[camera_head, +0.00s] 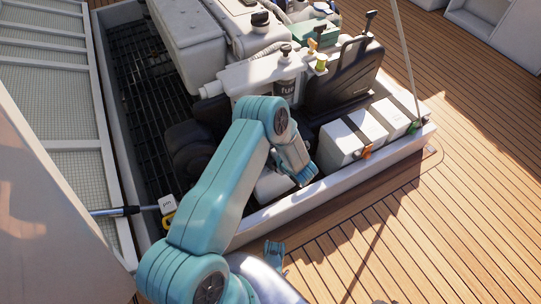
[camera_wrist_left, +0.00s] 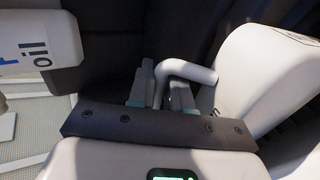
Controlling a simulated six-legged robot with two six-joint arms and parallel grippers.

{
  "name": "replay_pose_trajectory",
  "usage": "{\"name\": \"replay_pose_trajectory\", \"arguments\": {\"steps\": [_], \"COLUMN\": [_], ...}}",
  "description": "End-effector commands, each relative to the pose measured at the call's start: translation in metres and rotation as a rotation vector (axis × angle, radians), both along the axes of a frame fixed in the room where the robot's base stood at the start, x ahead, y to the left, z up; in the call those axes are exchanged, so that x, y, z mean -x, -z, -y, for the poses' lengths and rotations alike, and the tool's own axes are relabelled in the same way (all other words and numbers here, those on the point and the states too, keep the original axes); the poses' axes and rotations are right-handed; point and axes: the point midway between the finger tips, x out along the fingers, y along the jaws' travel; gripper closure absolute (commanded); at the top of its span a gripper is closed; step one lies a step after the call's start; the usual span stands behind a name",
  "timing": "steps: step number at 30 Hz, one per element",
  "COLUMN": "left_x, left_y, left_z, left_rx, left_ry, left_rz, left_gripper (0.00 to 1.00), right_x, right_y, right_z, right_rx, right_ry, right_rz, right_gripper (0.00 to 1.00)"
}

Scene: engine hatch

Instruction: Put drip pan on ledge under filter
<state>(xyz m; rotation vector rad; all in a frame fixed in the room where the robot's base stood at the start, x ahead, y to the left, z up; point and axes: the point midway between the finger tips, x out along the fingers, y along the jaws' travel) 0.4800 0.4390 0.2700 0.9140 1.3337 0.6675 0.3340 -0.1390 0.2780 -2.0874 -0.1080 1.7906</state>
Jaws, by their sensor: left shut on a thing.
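My left arm reaches over the hatch edge in the head view, its gripper (camera_head: 300,178) low inside the hatch. In the left wrist view the fingers (camera_wrist_left: 157,88) are shut on a bent light-grey handle (camera_wrist_left: 192,72), which I take to be the drip pan's. A pale piece (camera_head: 272,187) shows beside the gripper in the head view; it may be the pan, mostly hidden by my arm. A white canister lettered "oil" (camera_wrist_left: 40,45) is at upper left in the wrist view. I cannot make out the ledge.
White boxes with dark straps (camera_head: 352,138) stand right of my gripper. The pale hatch rim (camera_head: 310,194) runs in front. Dark grating (camera_head: 145,70) lies at left inside the hatch. A white rounded body (camera_wrist_left: 270,75) is close on the right in the wrist view. The wooden deck (camera_head: 450,210) is clear.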

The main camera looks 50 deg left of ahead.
Motion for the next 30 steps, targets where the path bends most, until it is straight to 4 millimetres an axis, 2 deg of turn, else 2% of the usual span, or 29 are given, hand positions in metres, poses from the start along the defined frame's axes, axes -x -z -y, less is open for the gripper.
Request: {"name": "replay_pose_trajectory", "arguments": {"steps": [19, 20, 22, 23, 30], "left_x": [-0.0007, -0.0007, -0.0006, -0.0006, -0.0005], "left_y": [-0.0005, -0.0005, -0.0008, -0.0008, -0.0002], "left_z": [-0.0014, -0.0014, -0.0013, -0.0012, -0.0009], "left_rx": [-0.004, -0.004, -0.004, -0.004, -0.002], "left_ry": [-0.002, -0.002, -0.002, -0.002, -0.001], "left_rz": [0.003, 0.003, 0.003, 0.003, 0.002], "left_gripper": [1.0, 0.78, 0.55, 0.52, 0.52], "right_x": [-0.0001, -0.0001, -0.0001, -0.0001, -0.0007], "right_y": [0.0009, 0.0009, 0.0006, 0.0006, 0.0007], "right_z": [0.0, 0.0, 0.0, 0.0, 0.0001], "right_rx": [0.0, 0.0, 0.0, 0.0, 0.0], "right_ry": [0.0, 0.0, 0.0, 0.0, 0.001], "right_rz": [0.001, 0.0, 0.0, 0.0, 0.002], "right_gripper": [0.56, 0.56, 0.56, 0.56, 0.56]}}
